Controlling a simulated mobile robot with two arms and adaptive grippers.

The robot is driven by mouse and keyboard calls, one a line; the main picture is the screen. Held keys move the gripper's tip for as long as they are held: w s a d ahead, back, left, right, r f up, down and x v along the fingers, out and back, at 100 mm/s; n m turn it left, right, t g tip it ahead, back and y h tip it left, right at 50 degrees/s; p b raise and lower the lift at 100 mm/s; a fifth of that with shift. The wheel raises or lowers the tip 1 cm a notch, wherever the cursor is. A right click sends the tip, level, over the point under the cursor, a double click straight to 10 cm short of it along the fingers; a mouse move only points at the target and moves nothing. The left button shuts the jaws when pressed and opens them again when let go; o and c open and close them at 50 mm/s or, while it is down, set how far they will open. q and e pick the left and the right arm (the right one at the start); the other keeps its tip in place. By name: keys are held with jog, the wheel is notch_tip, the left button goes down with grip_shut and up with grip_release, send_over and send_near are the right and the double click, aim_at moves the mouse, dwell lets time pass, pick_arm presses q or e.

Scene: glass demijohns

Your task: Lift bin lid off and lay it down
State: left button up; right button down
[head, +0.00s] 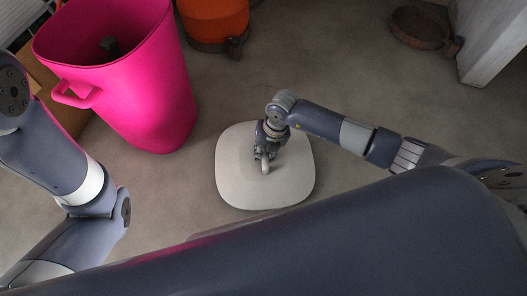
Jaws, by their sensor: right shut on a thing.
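The bin (150,95) is bright pink, tall and open at the top, with a side handle, and stands upright at the upper left. Its lid (295,185) is a pale, rounded-square plate with a small handle (265,165) in the middle. The lid is right of the bin and apart from it, low over the floor; I cannot tell whether it touches the floor. My right gripper (264,156) is over the lid's middle, shut on its handle.
An orange container (213,18) stands behind the bin. A rusty brown pan-like object (418,27) lies at the upper right, near a pale slab-like piece of furniture (490,45). A cardboard-coloured box (45,80) is behind the bin at left. Bare floor (350,85) surrounds the lid.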

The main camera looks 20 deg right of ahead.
jog(key=c, duration=1.4)
grip_release()
jog(key=shift+c, duration=0.2)
jog(key=v, duration=1.2)
jog(key=shift+s+a+r, duration=0.1)
jog(key=shift+a, duration=0.05)
